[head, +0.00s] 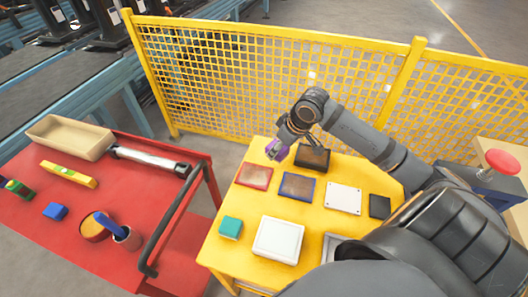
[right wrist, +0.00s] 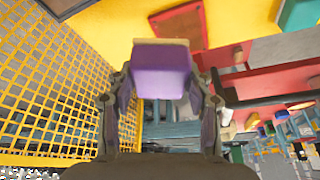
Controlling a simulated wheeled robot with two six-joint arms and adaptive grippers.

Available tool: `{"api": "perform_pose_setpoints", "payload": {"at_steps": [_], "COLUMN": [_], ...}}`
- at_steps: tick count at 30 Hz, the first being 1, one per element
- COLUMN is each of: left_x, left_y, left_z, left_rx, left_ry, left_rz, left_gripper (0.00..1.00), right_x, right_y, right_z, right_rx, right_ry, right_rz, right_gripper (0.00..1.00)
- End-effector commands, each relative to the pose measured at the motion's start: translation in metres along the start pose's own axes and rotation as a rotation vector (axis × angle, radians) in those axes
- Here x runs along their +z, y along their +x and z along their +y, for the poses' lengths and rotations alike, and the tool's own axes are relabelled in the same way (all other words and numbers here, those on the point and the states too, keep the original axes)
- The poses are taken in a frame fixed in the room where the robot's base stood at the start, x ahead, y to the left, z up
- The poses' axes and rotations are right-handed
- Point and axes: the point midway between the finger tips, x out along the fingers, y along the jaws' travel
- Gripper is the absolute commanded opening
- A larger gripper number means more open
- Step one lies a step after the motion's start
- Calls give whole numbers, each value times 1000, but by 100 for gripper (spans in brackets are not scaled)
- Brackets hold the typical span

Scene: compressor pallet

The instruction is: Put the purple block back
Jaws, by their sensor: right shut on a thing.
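The purple block (head: 276,149) is in my right gripper (head: 283,142), over the far left edge of the yellow table (head: 212,252). In the right wrist view the purple block (right wrist: 163,72) sits between the two fingers of the right gripper (right wrist: 162,96), which is shut on it. The block appears to be held off the table surface. A red-edged pad (head: 254,176) lies in front of the gripper. My left gripper is not in view.
The yellow table also holds a blue-edged pad (head: 297,186), white plate (head: 343,198), black pad (head: 379,207), teal block (head: 230,227) and white box (head: 278,240). A yellow mesh fence (head: 250,75) stands behind. A red cart (head: 60,240) with several items is left.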

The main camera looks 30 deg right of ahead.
Motion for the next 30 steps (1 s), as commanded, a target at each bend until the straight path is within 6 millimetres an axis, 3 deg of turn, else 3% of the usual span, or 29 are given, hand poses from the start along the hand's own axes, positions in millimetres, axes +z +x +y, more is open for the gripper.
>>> {"api": "perform_pose_setpoints", "payload": {"at_steps": [4, 11, 15, 18, 26, 30], "left_x": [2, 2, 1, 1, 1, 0], "left_y": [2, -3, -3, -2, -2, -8], "left_z": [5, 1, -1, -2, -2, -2], "left_rx": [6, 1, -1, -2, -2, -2], "left_ry": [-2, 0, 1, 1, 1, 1], "left_rz": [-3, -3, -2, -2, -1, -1], "left_gripper": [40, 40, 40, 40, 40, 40], "right_x": [-14, -52, -56, -59, -61, -54], "right_y": [17, 62, 99, 116, 130, 149], "right_z": [12, 55, 72, 80, 87, 87], "right_rx": [-10, -8, -5, -2, -1, -3], "right_ry": [9, 7, 5, 2, 1, 2], "right_rz": [8, 4, 1, 1, 2, -2], "right_gripper": [26, 26, 26, 26, 26, 26]}}
